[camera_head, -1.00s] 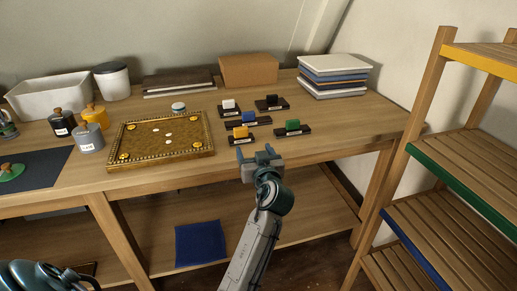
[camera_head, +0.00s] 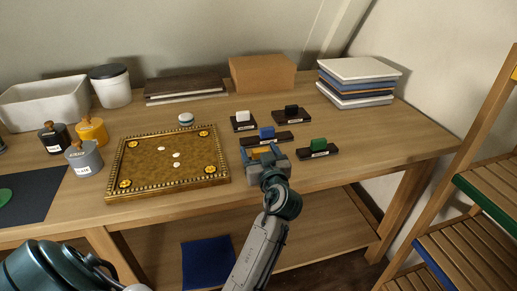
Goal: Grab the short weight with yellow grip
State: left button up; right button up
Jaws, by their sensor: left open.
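The short weight with the yellow grip (camera_head: 262,153) stands on the wooden table near its front edge, in front of the weight with the blue grip. It has a dark base, now mostly hidden by my gripper. My left gripper (camera_head: 263,154) is open, with its blue-grey fingers at either side of the yellow grip. Whether the fingers touch it I cannot tell. My right gripper is not in view.
Close by stand weights with a blue grip (camera_head: 267,133), a green grip (camera_head: 318,144), a white grip (camera_head: 242,117) and a black grip (camera_head: 291,110). A gilt-framed board (camera_head: 166,192) lies to the left. Stacked books (camera_head: 360,70) and a brown box (camera_head: 262,74) stand behind.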

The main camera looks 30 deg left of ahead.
pick_arm(q)
jog(key=shift+w+a+f, duration=0.1)
jog(key=shift+w+a, duration=0.15)
jog(key=shift+s+d+r, duration=0.25)
jog(key=shift+d+r, duration=0.15)
jog(key=shift+c, duration=0.2)
jog(key=shift+w+a+f, duration=0.1)
jog(key=shift+a+f, duration=0.05)
jog(key=shift+f, duration=0.05)
jog(key=c, duration=1.1)
jog(key=shift+r, duration=0.1)
jog(key=shift+r, duration=0.1)
